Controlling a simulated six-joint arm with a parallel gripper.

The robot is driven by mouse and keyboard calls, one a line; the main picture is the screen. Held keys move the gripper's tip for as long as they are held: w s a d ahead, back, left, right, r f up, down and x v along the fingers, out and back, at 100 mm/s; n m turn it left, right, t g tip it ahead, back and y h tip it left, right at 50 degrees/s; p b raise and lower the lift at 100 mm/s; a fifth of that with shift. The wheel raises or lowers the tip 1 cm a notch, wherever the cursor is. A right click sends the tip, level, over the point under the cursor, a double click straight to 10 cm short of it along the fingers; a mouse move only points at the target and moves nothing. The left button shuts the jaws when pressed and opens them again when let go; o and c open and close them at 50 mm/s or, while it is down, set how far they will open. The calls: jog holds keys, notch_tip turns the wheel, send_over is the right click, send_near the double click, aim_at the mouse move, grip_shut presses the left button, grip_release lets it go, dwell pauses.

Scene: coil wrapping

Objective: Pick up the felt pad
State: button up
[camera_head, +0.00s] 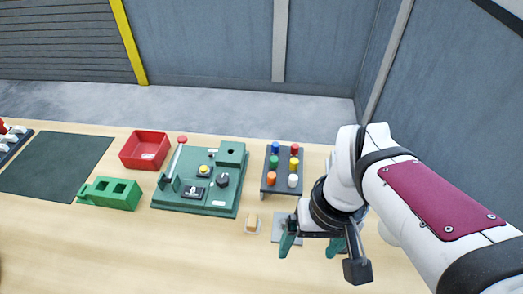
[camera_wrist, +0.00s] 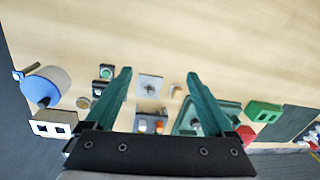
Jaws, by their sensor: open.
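My gripper (camera_head: 311,248) is open, pointing down over the right part of the table, with its two green fingers apart. The wrist view shows the fingers (camera_wrist: 158,72) with nothing held between them. A thin grey square (camera_wrist: 150,84) with a small dark mark or part on it lies between the fingers in that view. In the head view this square (camera_head: 279,222) is partly hidden by my gripper. A small tan block (camera_head: 252,222) sits just left of it; it also shows in the wrist view (camera_wrist: 176,89). I cannot tell for certain which of these is the felt pad.
A rack of coloured pegs (camera_head: 283,170) stands behind the grey square. A blue-ended cylinder (camera_wrist: 45,85) shows in the wrist view.

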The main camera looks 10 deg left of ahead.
jog(key=w+a+f+n+h, duration=0.1)
jog(key=w+a+f+n, duration=0.2)
jog(key=w+a+n, duration=0.6)
jog(key=n, duration=0.7)
send_over(252, 220)
notch_tip(252, 220, down, 3)
notch_tip(252, 220, down, 16)
jog(key=shift+f, duration=0.15)
grip_shut()
